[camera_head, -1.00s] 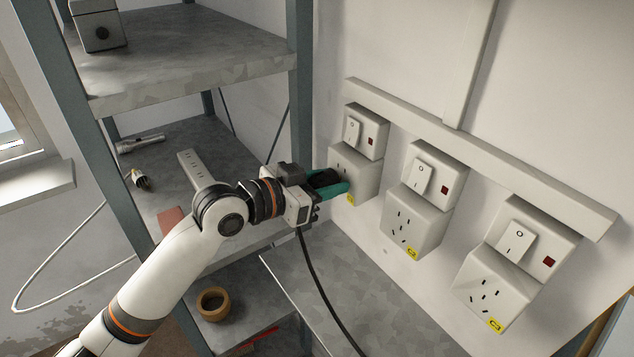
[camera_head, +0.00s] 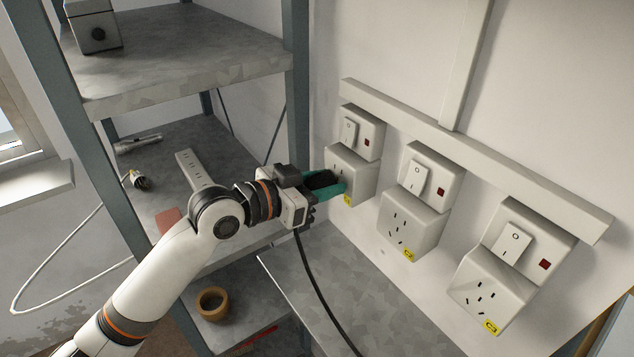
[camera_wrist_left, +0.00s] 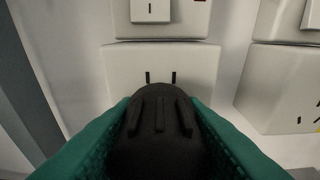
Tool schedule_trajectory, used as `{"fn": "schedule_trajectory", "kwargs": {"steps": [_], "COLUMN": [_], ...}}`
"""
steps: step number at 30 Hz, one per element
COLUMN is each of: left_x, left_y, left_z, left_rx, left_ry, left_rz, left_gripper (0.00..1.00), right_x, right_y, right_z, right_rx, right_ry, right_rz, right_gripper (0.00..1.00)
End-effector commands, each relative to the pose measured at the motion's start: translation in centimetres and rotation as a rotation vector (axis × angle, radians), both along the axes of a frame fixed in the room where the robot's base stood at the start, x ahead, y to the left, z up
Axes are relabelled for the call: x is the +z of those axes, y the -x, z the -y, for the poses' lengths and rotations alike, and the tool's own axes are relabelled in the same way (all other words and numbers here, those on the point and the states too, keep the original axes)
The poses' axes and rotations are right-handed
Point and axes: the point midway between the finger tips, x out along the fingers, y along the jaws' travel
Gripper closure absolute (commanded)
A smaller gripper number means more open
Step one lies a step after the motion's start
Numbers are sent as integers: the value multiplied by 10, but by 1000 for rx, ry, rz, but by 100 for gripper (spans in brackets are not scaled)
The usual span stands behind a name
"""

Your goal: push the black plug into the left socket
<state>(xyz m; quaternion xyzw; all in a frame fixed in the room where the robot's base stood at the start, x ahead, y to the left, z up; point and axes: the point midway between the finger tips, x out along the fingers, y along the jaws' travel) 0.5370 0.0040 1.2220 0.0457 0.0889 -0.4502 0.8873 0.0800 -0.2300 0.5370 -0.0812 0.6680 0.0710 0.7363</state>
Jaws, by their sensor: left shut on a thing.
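My left gripper (camera_head: 328,186) is shut on the black plug (camera_head: 320,180), with its green fingers on either side of the plug. The plug also shows in the left wrist view (camera_wrist_left: 158,135), between the green fingers. The left socket (camera_head: 352,172) is a white box on the wall, and the plug is close in front of it. In the left wrist view the socket (camera_wrist_left: 125,62) stands behind the plug, with two slots showing above the plug's top. The plug's front side and any contact with the socket are hidden. My right gripper is not in view.
The middle socket (camera_head: 412,228) and right socket (camera_head: 500,285) are on the same wall, each below a switch. A black cable (camera_head: 318,275) hangs below my left gripper.

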Motion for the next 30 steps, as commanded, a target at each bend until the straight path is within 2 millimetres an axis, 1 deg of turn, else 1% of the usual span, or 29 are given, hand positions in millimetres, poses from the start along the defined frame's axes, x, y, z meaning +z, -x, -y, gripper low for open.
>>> {"fn": "schedule_trajectory", "kwargs": {"steps": [1, 21, 30], "left_x": [10, 4, 3], "left_y": [0, 26, 28], "left_z": [-1, -34, -37], "left_rx": [2, -3, -3], "left_ry": [20, 9, 8], "left_rz": [17, 10, 9], "left_gripper": [87, 87, 87], "right_x": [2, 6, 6], "right_y": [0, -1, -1], "right_z": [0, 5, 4], "right_rx": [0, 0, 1], "right_ry": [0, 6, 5], "right_rz": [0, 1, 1], "right_gripper": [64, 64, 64]}}
